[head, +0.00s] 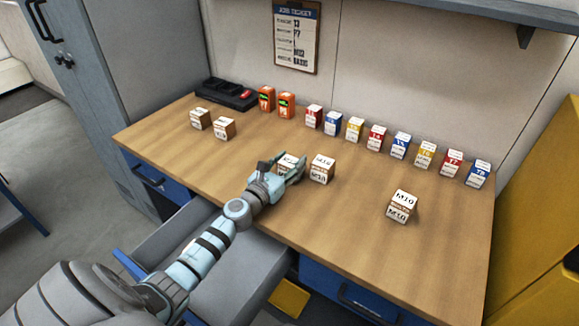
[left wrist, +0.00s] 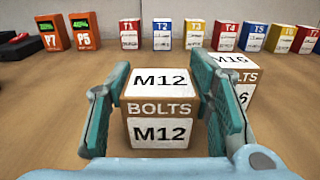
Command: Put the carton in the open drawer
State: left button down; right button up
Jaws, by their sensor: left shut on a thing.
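My left gripper (head: 284,172) is over the middle of the bench, shut on a small brown-and-white carton (head: 288,161). In the left wrist view its teal fingers flank the carton (left wrist: 160,108), which reads "M12 BOLTS". The carton is upright and seems to rest on the bench top. A similar carton reading M16 (head: 322,169) stands close to its right; it also shows in the left wrist view (left wrist: 238,68). The open drawer (head: 240,272) is pulled out below the bench's front edge, under my left arm, which hides part of it. My right gripper is not in view.
Two cartons (head: 212,124) stand at the back left, and an M10 carton (head: 402,206) at the right. A row of coloured boxes (head: 377,137), two orange units (head: 276,102) and a black tray (head: 226,95) line the back. The bench (head: 340,225) is clear in front.

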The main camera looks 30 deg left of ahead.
pick_arm(q)
jog(key=c, duration=0.8)
grip_release()
jog(key=shift+o, duration=0.2)
